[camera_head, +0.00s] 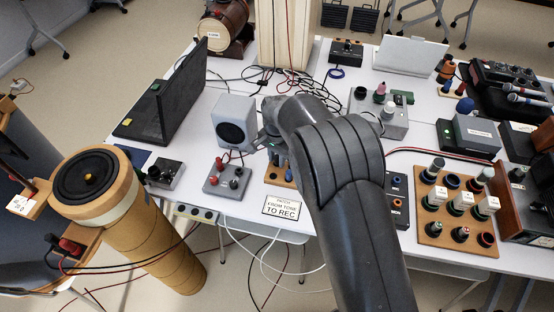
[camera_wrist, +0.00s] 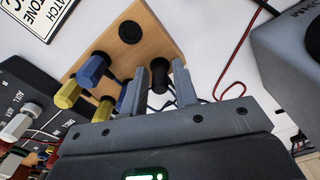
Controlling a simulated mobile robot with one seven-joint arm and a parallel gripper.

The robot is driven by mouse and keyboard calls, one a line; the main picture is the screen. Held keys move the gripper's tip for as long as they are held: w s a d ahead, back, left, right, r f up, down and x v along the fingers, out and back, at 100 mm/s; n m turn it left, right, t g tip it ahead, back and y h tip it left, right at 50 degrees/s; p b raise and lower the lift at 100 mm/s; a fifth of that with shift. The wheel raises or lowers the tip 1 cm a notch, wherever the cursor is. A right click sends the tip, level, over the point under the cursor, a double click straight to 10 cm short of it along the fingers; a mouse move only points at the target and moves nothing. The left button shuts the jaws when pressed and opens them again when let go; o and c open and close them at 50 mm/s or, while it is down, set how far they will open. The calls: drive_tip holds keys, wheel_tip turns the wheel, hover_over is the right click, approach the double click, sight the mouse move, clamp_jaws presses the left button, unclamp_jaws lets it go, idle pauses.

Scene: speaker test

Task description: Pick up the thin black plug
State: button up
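The thin black plug (camera_wrist: 159,74) stands at the edge of a wooden block (camera_wrist: 157,48) in the wrist view. My gripper (camera_wrist: 160,82) is open, with one finger on each side of the black plug. A gap shows between the plug and each finger, and its lower part is hidden near the gripper body. Blue plugs (camera_wrist: 92,71) and yellow plugs (camera_wrist: 68,93) stand in the same block, just left of my fingers. In the head view, the wooden block (camera_head: 272,179) sits near the table's front edge below my gripper (camera_head: 272,142), and my arm covers part of it.
A grey speaker (camera_head: 234,122) stands left of my gripper, with a grey terminal box (camera_head: 226,180) in front. Loose cables lie behind. A sign (camera_head: 284,208) is at the front edge. A wooden rack of several capped plugs (camera_head: 454,232) is at the right.

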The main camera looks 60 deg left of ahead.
clamp_jaws()
drive_tip(key=shift+r, duration=0.45)
drive_tip(key=r, duration=0.4)
drive_tip(key=shift+w+d, duration=0.4)
drive_tip(key=w+d+r, duration=0.6)
drive_tip(key=d, duration=0.2)
drive_tip(key=shift+w, duration=0.3)
drive_tip(key=shift+d+r, duration=0.1)
drive_tip(key=shift+r, duration=0.05)
wheel_tip(320, 180, up, 4)
drive_tip(key=shift+f, duration=0.15)
